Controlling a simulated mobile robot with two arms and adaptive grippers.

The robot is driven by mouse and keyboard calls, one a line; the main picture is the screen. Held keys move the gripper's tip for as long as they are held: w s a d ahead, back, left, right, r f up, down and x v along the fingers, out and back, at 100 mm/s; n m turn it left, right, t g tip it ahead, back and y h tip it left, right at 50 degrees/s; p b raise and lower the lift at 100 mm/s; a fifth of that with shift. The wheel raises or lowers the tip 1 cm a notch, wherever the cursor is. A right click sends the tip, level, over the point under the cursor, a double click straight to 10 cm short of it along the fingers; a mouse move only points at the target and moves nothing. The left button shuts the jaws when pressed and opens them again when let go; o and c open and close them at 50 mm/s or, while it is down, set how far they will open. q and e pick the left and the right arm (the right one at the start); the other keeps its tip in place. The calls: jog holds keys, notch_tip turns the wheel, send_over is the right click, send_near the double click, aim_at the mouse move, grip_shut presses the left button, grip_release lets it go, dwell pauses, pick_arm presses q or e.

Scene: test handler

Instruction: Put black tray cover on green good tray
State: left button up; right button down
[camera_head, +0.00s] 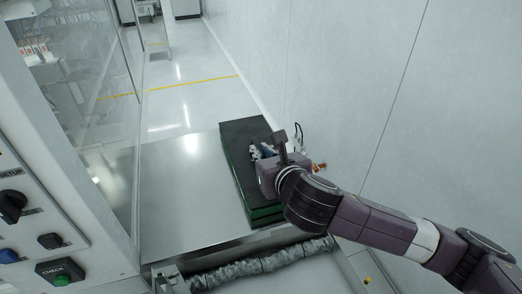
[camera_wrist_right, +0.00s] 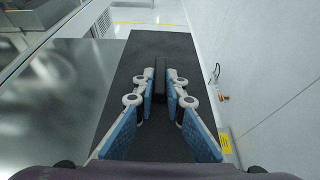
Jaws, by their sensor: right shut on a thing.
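The black tray cover (camera_head: 243,130) lies flat over the green tray (camera_head: 266,214), whose green sides show below it on the right part of the metal table. The cover looks lined up with the tray; I cannot tell whether a small gap is left between them. My right gripper (camera_head: 262,151) is over the middle of the cover. In the right wrist view, its blue-padded fingers (camera_wrist_right: 160,84) are shut on the raised black handle of the cover (camera_wrist_right: 160,42). The gripper hides the near part of the cover. My left gripper is not in view.
The metal table (camera_head: 185,190) is bare left of the tray. A white wall (camera_head: 340,90) rises close on the right. A control panel with a green CHECK button (camera_head: 62,280) is at the lower left. A grey corrugated hose (camera_head: 260,264) runs along the table's front.

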jog(key=shift+f, duration=0.5)
jog(key=shift+p, duration=0.35)
dwell(0.5)
dwell(0.4)
jog(key=c, duration=2.2)
grip_release()
jog(key=shift+r+p, duration=1.05)
jog(key=shift+p, duration=0.2)
jog(key=shift+o, duration=0.6)
